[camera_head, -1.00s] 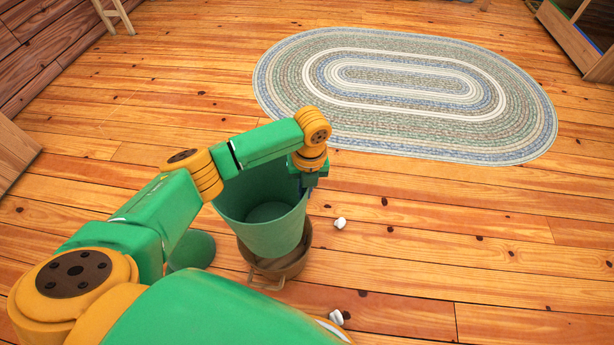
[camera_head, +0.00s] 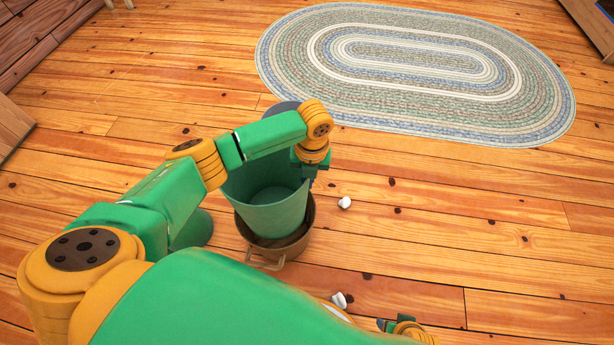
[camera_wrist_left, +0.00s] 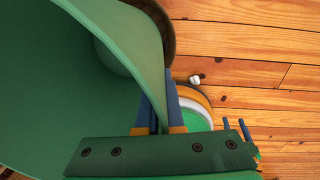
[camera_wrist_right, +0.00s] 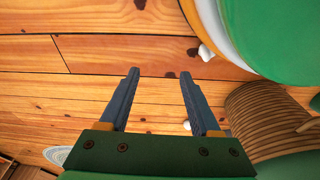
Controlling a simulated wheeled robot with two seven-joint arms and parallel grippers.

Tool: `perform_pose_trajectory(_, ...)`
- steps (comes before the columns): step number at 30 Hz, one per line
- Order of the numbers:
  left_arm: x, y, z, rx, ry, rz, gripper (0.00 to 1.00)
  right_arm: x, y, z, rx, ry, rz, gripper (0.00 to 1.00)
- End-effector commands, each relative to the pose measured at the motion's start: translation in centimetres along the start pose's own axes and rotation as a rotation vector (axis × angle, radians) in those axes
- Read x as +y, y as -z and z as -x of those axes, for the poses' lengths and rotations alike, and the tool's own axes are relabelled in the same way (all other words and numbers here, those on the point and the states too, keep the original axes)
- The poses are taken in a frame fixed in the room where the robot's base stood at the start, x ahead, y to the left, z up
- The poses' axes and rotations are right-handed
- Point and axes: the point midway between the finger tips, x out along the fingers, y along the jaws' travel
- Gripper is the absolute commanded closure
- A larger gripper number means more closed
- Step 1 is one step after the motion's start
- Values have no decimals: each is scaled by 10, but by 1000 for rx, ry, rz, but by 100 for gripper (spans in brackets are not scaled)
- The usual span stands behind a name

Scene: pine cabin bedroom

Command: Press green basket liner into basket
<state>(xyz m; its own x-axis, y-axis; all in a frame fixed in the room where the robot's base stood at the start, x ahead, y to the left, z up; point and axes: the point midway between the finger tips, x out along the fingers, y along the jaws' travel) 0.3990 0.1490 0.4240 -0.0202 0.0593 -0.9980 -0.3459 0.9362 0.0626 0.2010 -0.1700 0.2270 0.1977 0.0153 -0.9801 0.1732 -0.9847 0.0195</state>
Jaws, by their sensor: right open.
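The green liner (camera_head: 265,207) is a tall, tapered open bucket. Its lower end is inside the rim of the brown basket (camera_head: 296,246), and most of its wall stands above that rim. My left gripper (camera_head: 308,178) is at the liner's right side. In the left wrist view its fingers (camera_wrist_left: 158,105) are close together with the liner wall (camera_wrist_left: 140,35) between them. My right gripper (camera_wrist_right: 158,95) is open and empty; it also shows at the bottom of the head view (camera_head: 392,324). The ribbed basket (camera_wrist_right: 262,115) is to its right in the right wrist view.
White knobs lie on the plank floor, one right of the basket (camera_head: 344,203) and one nearer me (camera_head: 342,300). An oval braided rug (camera_head: 415,72) lies beyond. The floor to the right is clear.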

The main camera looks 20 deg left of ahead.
Motion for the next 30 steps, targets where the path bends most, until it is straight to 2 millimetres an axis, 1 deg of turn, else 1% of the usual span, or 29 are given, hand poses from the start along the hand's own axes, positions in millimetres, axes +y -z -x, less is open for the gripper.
perform_pose_trajectory(1, 0, 0, -8, 1, -1, 0, 100, 0, 5, 1, 8, 0, -1, 36)
perform_pose_trajectory(8, -2, 0, -30, 0, -1, 0, 100, 0, 28, 23, 31, 3, -6, 36)
perform_pose_trajectory(12, -3, 0, -43, 1, -1, 0, 100, 0, 38, 40, 43, 4, -8, 36)
perform_pose_trajectory(18, -4, 0, -61, 1, 0, 1, 100, 0, 48, 66, 63, 6, -10, 36)
perform_pose_trajectory(23, -5, 0, -75, 1, -1, 0, 100, 0, 51, 89, 78, 7, -10, 36)
perform_pose_trajectory(30, -6, 0, -86, 0, 0, 0, 100, -2, 81, 105, 223, 7, -2, 36)
